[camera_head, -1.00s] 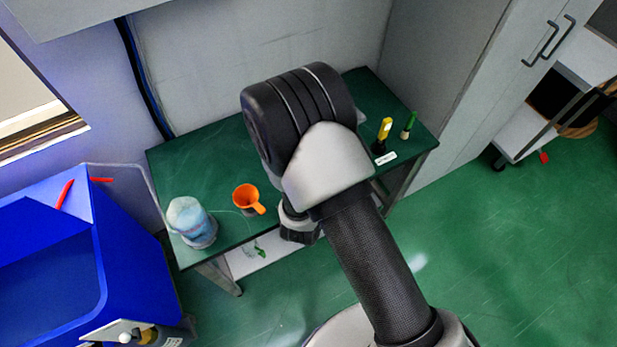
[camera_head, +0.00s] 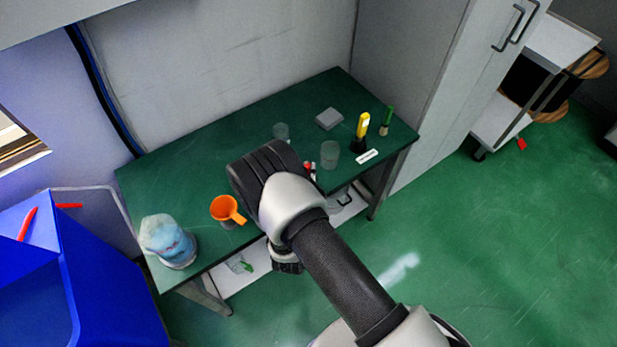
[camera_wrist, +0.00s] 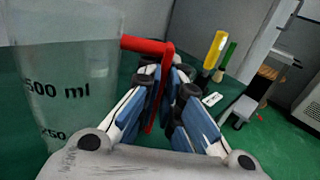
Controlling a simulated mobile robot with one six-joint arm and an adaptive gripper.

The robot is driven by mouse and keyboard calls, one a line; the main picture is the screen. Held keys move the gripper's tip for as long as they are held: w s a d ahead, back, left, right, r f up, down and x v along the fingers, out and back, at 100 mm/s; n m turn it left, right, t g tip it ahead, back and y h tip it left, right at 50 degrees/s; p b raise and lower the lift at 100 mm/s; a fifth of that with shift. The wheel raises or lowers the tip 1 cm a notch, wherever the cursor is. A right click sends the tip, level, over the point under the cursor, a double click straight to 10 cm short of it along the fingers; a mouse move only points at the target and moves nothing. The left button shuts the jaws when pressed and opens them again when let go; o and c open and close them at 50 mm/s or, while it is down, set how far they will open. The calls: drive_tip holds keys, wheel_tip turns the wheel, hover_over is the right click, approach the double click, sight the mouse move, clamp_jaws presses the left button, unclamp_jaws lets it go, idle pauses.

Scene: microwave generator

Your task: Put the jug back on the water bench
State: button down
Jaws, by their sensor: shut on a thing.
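The jug (camera_wrist: 66,85) is clear, with dark "500 ml" and "250" marks and a red handle (camera_wrist: 147,45). It stands upright at the left of the wrist view. My gripper (camera_wrist: 168,88) is shut on the red handle, with blue-padded fingers on both sides. In the head view my arm hides the gripper and most or all of the jug. A bench with a dark green top (camera_head: 185,165) stands against the wall, with my arm over its front middle. I cannot tell whether the jug touches it.
An orange funnel (camera_head: 227,210) and a bluish container (camera_head: 168,243) stand on the bench's left. Clear vessels (camera_head: 330,154), a grey plate (camera_head: 329,118), a yellow tool (camera_head: 361,130) and a green one (camera_head: 387,121) stand right. A blue bin (camera_head: 110,270) is left. The bench's left back is clear.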

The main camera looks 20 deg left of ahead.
drive_tip(key=shift+f, duration=0.7)
drive_tip(key=shift+f, duration=0.1)
drive_tip(key=c, duration=1.8)
unclamp_jaws()
drive_tip(key=shift+f, duration=0.1)
drive_tip(key=shift+r, duration=0.2)
drive_tip(key=shift+s+d+p, duration=0.15)
drive_tip(key=shift+s+p, duration=0.15)
drive_tip(key=shift+s, duration=1.7)
drive_tip(key=shift+s+d+p, duration=0.2)
drive_tip(key=shift+s+p, duration=0.05)
drive_tip(key=shift+s, duration=1.75)
drive_tip(key=shift+s+d+p, duration=0.15)
drive_tip(key=shift+s+p, duration=0.15)
drive_tip(key=shift+s, duration=1.7)
drive_tip(key=shift+o, duration=0.5)
